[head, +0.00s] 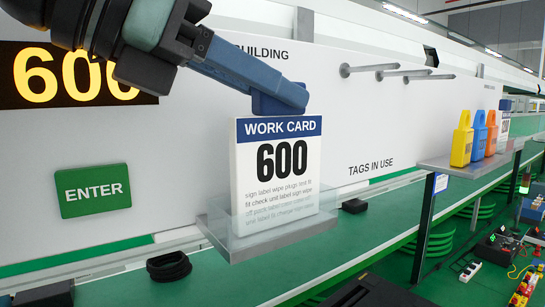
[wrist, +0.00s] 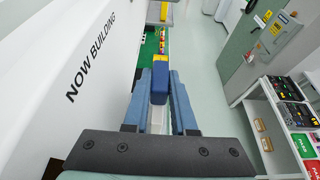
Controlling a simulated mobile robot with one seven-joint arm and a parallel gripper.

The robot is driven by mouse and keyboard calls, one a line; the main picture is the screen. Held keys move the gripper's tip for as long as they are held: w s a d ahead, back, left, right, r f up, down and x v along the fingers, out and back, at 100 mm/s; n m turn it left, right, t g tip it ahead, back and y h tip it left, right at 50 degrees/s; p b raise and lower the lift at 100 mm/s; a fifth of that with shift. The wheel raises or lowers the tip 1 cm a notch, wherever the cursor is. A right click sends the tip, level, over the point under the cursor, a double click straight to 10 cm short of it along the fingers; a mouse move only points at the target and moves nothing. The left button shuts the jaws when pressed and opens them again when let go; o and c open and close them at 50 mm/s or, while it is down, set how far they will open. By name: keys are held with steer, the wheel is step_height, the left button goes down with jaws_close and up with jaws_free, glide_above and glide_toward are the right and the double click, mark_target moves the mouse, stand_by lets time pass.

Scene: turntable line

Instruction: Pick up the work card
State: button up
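The work card (head: 277,185) is a white card with a blue header and a large "600". It stands upright in a clear-fronted tray (head: 270,241) on the wall. A blue block (head: 274,104) sits at its top edge. My gripper (head: 290,95) reaches in from the upper left, with its fingers at that block. In the wrist view the two blue fingers of my gripper (wrist: 160,85) lie on either side of the blue block (wrist: 159,86), which fills the space between the tips. The card's face is hidden in the wrist view.
A green ENTER button (head: 92,190) and a lit 600 display (head: 75,77) are on the wall at left. Pegs (head: 390,72) stick out at right. A shelf (head: 465,165) holds yellow, blue and orange tags (head: 475,138). A green conveyor (head: 200,270) runs below.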

steer(key=shift+w+d+f, duration=0.15)
steer(key=shift+w+d, duration=0.1)
steer(key=shift+d, duration=0.3)
jaws_close()
steer(key=shift+s+a, duration=0.1)
steer(key=shift+a, duration=0.15)
steer(key=shift+f, duration=0.1)
